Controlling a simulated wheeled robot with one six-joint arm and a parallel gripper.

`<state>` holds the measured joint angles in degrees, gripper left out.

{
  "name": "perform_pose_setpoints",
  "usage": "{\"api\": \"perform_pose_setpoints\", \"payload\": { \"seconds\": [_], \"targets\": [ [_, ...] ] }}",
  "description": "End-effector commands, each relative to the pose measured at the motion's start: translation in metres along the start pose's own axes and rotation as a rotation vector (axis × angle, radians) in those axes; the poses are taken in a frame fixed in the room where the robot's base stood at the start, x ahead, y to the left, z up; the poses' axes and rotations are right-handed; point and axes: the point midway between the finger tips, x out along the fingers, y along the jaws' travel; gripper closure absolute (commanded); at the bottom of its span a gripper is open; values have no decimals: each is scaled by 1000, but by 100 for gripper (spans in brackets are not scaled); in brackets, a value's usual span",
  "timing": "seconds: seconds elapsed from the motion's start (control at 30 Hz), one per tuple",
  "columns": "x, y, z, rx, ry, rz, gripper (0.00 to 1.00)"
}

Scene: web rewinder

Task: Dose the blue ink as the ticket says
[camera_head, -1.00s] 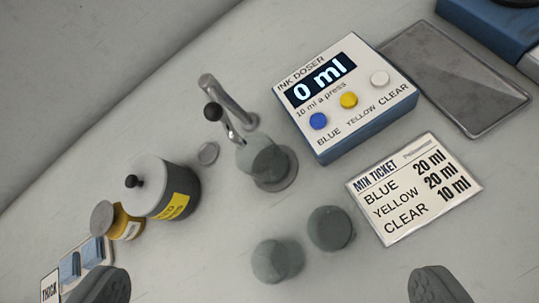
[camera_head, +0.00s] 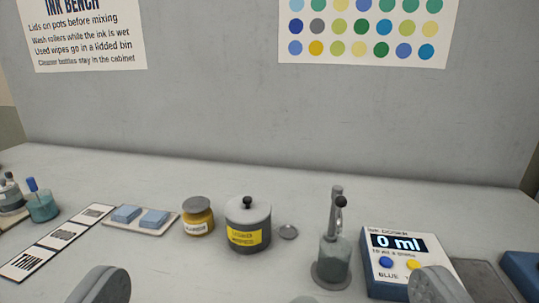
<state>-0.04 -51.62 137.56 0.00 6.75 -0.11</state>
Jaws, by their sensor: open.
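The ink doser (camera_head: 390,262) stands at the right of the bench, its display reading 0 ml. Its blue button (camera_head: 386,262) and yellow button (camera_head: 413,264) show; the clear button is hidden behind my right finger. My gripper (camera_head: 270,288) is open and empty, its two fingers at the bottom of the view, the right one overlapping the doser's front.
A lidded dark pot (camera_head: 247,226) with a yellow label, a yellow jar (camera_head: 198,216), blue pads on a tray (camera_head: 138,217) and a striped card (camera_head: 60,245) stand leftward. A grey tray (camera_head: 478,277) lies right of the doser. A bench sign (camera_head: 85,35) and colour chart (camera_head: 363,30) hang behind.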

Motion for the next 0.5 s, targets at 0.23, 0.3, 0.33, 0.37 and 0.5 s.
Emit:
{"api": "perform_pose_setpoints", "payload": {
  "seconds": [0.23,0.3,0.33,0.37,0.5],
  "targets": [
    [0,0,0,1,-1,1,37],
    [0,0,0,2,-1,1,51],
    [0,0,0,2,-2,1,57],
    [0,0,0,2,-2,1,63],
    [0,0,0,2,-2,1,90]
  ]
}}
